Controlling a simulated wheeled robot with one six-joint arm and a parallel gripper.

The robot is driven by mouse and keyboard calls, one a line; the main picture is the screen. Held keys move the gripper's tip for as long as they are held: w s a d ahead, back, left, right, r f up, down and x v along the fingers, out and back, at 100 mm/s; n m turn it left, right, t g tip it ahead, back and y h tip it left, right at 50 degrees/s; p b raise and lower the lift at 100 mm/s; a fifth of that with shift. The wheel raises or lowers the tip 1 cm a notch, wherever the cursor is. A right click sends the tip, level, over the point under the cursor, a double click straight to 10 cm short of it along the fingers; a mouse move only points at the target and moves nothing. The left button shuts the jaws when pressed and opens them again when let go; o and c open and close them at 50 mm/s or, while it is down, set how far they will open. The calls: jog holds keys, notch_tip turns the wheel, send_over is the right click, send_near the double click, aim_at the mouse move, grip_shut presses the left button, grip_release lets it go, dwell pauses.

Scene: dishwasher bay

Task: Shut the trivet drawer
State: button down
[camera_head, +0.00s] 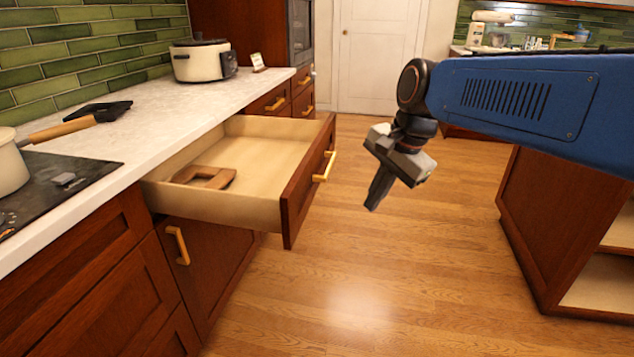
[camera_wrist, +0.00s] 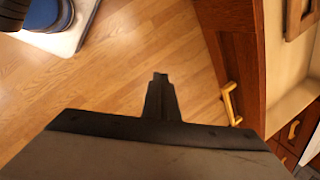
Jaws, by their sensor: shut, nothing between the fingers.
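The trivet drawer (camera_head: 303,189) stands pulled well out from under the counter, its wooden front facing right with a brass handle (camera_head: 325,167). A brown wooden trivet (camera_head: 206,177) lies inside, near the left end. My gripper (camera_head: 373,205) is shut and empty, in the air to the right of the drawer front and apart from it, fingers pointing down. In the wrist view my gripper's fingers (camera_wrist: 160,78) are together, with the drawer front (camera_wrist: 236,60) and handle (camera_wrist: 231,103) to their right. Part of the trivet (camera_wrist: 300,20) shows at the top right.
A white counter (camera_head: 130,130) runs above the drawer, with a slow cooker (camera_head: 197,62) at the back and a cooktop (camera_head: 60,188) at the near left. A cabinet (camera_head: 545,230) stands on the right. The wooden floor (camera_head: 400,280) between is clear.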

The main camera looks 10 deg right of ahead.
jog(key=w+a+r+m+g+y, duration=0.15)
jog(key=w+r+m, duration=0.25)
jog(key=w+m, duration=0.7)
jog(key=w+a+f, duration=0.5)
jog(key=a+f, duration=0.2)
jog(key=f, duration=0.1)
jog(key=shift+w+f+n, duration=0.3)
jog(key=shift+t+y, duration=0.25)
jog(key=w+a, duration=0.5)
jog(key=a, duration=0.5)
jog(key=w+a, duration=0.5)
jog(key=a, duration=0.5)
jog(key=w+a, duration=0.5)
jog(key=a, duration=0.5)
jog(key=shift+w+a, duration=0.15)
jog(key=shift+w, duration=0.05)
